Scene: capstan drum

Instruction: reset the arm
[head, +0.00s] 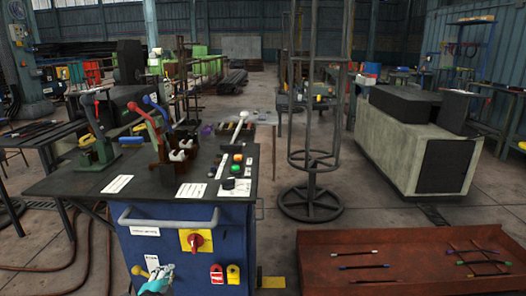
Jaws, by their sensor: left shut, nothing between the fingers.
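On the console front are a red rotary switch on a yellow plate (196,240), a red tag-like part (217,274) and a yellow one (233,274). The dark console top carries a lever with a white knob (243,115), red and blue handled levers (150,118) and a green button (237,158). My right gripper is not in view.
A grey handle bar (170,222) runs along the console's front edge. A tall round metal cage stand (311,200) stands to the right. A rust-brown table (320,250) holds several thin coloured rods. A grey cabinet (410,135) is farther right. Concrete floor is open between them.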

